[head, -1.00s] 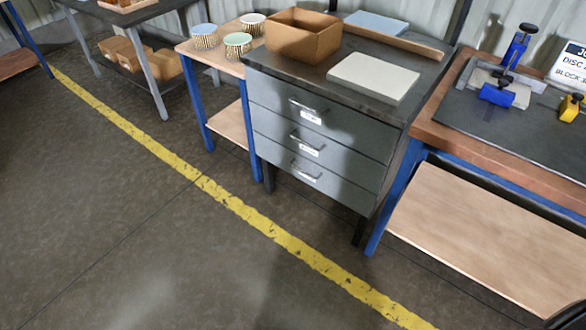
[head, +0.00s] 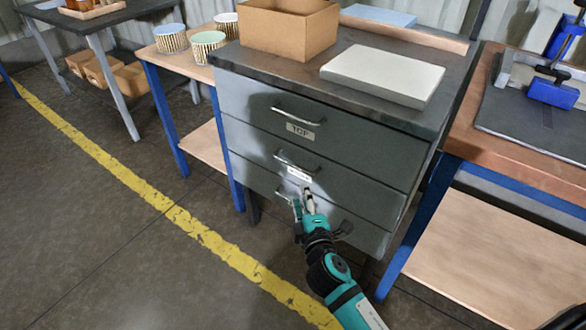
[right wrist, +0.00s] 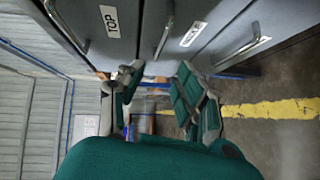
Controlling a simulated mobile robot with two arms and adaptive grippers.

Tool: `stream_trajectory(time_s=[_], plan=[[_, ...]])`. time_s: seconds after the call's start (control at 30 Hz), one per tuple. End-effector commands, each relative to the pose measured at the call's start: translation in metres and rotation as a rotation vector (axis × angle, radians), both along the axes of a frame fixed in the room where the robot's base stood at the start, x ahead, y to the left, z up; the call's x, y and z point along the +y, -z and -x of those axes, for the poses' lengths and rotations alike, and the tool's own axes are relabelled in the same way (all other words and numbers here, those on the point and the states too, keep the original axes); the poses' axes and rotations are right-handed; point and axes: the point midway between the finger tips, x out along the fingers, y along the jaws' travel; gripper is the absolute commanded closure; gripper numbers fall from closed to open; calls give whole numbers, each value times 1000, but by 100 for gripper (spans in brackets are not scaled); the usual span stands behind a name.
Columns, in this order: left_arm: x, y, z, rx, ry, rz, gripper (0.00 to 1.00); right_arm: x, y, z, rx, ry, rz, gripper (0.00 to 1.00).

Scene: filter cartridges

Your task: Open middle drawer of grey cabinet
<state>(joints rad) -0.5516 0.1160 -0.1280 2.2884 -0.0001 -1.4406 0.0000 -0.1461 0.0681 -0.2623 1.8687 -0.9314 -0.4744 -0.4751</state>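The grey cabinet (head: 335,97) has three drawers, all shut. The middle drawer (head: 350,178) has a bar handle (head: 296,163) and a white label below it. My right gripper (head: 303,194) is in front of the cabinet, just below the middle drawer's label in the head view, and hides part of the bottom drawer. In the right wrist view the gripper (right wrist: 158,72) is open and empty. There the middle handle (right wrist: 165,35) lines up with the gap between the fingertips; I cannot tell if they touch it. My left gripper is not in view.
A cardboard box (head: 285,28) and a pale slab (head: 383,74) stand on the cabinet top. A workbench (head: 520,150) stands close on the right, a small table with striped filter cartridges (head: 207,44) on the left. The floor in front is clear, with a yellow line (head: 150,208).

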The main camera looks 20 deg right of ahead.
Motion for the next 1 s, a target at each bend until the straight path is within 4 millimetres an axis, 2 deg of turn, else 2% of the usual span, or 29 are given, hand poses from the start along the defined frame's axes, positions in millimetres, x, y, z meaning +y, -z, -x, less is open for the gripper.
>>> stream_trajectory(time_s=[0.1, 0.4, 0.6, 0.8, 1.0], plan=[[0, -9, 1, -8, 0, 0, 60, -3, 3, -28, -4, 0, 2, 66], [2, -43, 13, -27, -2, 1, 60, -11, 14, -92, -1, 0, -1, 66], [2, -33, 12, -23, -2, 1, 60, -14, 19, -125, 0, 0, -2, 66], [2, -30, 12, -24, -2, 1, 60, -16, 21, -141, 0, -1, -3, 66], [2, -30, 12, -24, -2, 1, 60, -16, 20, -143, 0, -1, -3, 66]])
